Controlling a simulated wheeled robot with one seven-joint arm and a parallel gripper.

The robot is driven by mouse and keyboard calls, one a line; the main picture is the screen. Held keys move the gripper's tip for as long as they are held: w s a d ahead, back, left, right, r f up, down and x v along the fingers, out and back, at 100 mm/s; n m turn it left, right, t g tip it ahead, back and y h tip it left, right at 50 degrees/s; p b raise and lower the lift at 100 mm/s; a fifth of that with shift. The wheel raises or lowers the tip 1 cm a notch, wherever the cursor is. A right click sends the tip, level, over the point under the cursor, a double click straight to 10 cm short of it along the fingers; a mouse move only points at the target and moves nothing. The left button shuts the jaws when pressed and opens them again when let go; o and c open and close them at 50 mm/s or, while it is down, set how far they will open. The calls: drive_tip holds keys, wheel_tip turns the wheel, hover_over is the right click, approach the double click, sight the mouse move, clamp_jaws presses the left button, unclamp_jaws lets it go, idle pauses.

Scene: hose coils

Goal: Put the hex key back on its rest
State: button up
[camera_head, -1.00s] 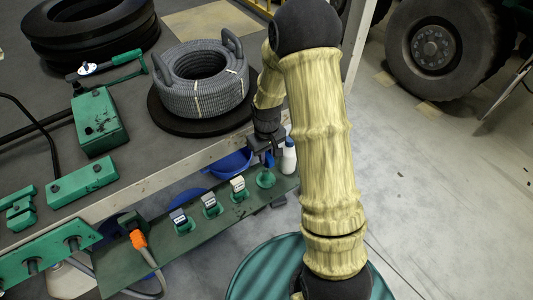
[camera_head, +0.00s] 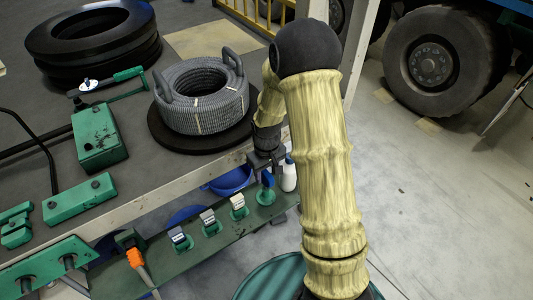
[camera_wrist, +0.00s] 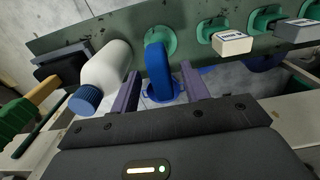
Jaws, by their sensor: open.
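A blue bent piece (camera_wrist: 158,70) stands in a round green holder (camera_wrist: 160,40) on the green rail; it may be the hex key, but I cannot tell for sure. In the head view the blue piece (camera_head: 268,180) shows small above its green holder (camera_head: 266,196). My gripper (camera_wrist: 160,88) is open, with one finger on either side of the blue piece; whether they touch it is unclear. In the head view my gripper (camera_head: 264,162) is at the bench edge, just above that holder.
A white bottle with a blue cap (camera_wrist: 105,75) stands close to my left finger. Several labelled blocks sit in green holders, the nearest being a cream one (camera_wrist: 232,43). A grey hose coil (camera_head: 203,98) lies on the bench behind my gripper. A blue bowl (camera_head: 230,180) is below the edge.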

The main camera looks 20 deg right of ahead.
wheel_tip(320, 180, up, 17)
drive_tip(key=b, duration=0.2)
drive_tip(key=shift+f, duration=0.15)
idle(0.8)
drive_tip(key=s+f+m+t, duration=0.1)
drive_tip(key=s+f, duration=0.1)
drive_tip(key=s, duration=0.5)
drive_tip(key=s+f+m+t, duration=0.1)
drive_tip(key=s+f+m, duration=0.1)
drive_tip(key=s, duration=0.5)
drive_tip(key=shift+f+m+t, duration=0.25)
drive_tip(key=shift+m+t, duration=0.05)
idle(0.8)
